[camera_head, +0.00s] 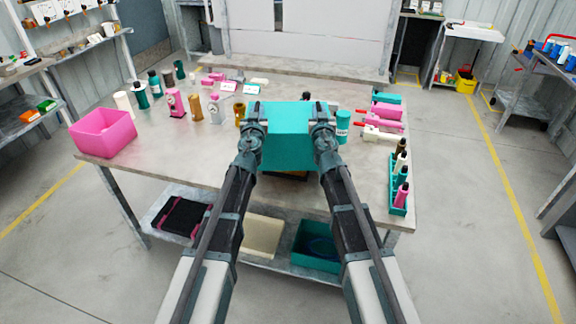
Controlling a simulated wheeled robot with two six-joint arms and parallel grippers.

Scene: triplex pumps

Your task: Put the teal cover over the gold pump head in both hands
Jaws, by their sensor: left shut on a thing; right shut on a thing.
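The teal cover (288,149) is a box-shaped piece held up between my two grippers near the front middle of the table. My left gripper (256,122) is shut on its left side. My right gripper (318,124) is shut on its right side. The cover looks roughly level. The gold pump head cannot be made out with certainty; the cover hides the table behind and below it. A small gold item (239,114) stands just left of my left gripper. A dark and brown edge (287,176) shows just under the cover.
A pink bin (104,132) stands at the table's left end. Several bottles and small parts stand behind and left. A teal cylinder (343,127) is close to my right gripper. A teal rack (399,190) of bottles lies at the right edge. The front left of the table (180,150) is clear.

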